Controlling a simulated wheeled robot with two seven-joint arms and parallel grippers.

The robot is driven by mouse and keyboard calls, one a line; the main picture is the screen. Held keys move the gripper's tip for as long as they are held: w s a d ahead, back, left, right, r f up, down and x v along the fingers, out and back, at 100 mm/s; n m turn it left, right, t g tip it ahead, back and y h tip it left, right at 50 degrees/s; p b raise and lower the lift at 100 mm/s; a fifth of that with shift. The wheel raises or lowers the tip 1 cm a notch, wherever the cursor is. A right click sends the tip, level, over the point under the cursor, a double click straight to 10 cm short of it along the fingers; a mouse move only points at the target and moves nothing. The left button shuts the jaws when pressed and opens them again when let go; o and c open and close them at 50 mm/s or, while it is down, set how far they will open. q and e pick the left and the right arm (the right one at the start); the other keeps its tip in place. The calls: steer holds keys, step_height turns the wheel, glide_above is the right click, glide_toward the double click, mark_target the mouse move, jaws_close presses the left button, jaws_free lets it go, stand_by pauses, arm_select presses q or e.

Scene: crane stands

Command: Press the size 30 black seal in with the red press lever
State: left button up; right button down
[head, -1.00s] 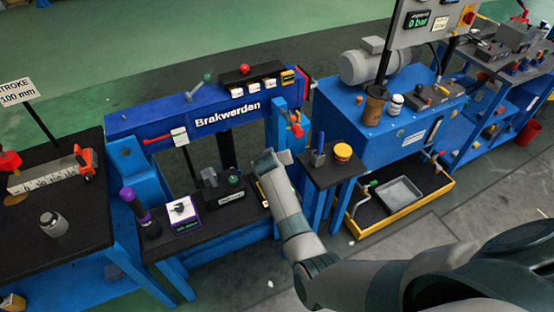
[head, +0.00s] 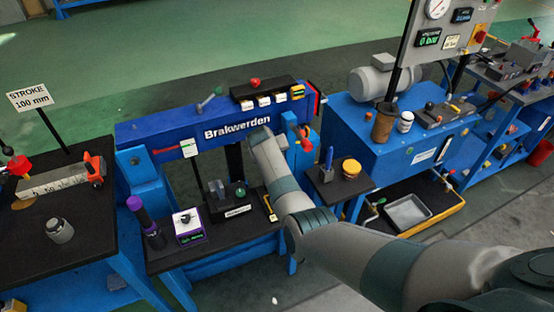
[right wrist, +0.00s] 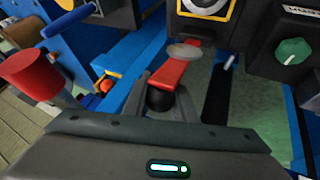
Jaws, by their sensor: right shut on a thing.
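In the right wrist view a red lever (right wrist: 172,70) with a black ball end (right wrist: 160,99) lies between the fingers of my right gripper (right wrist: 158,100). The gripper is shut on the lever at that ball. In the head view my right arm hides the gripper and this lever, in front of the right part of the blue Brakwerden press (head: 190,130). A yellow-edged plate with a grey ring (right wrist: 207,6) shows at the top of the wrist view. I cannot make out the size 30 black seal. My left gripper is not in view.
A black box with a green knob (head: 240,192), a purple-framed display (head: 188,225) and a purple-and-black cylinder (head: 146,222) stand on the press table. A small side table holds a yellow-topped round thing (head: 351,169). A red cylinder (right wrist: 33,75) is left of my gripper.

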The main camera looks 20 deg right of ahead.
steer(key=c, duration=1.8)
jaws_free()
steer(key=shift+a, duration=0.1)
steer(key=o, duration=0.3)
steer(key=shift+w+f, duration=0.1)
steer(key=shift+f, duration=0.05)
steer(key=shift+o, duration=0.2)
steer(key=shift+r, duration=0.2)
steer(key=shift+s+a+r, duration=0.3)
steer(key=shift+s+r, duration=0.05)
steer(key=shift+r, duration=0.15)
steer(key=b+v, duration=0.1)
steer(key=v, duration=1.4)
steer(key=shift+s+r, duration=0.2)
steer(key=shift+a, duration=0.15)
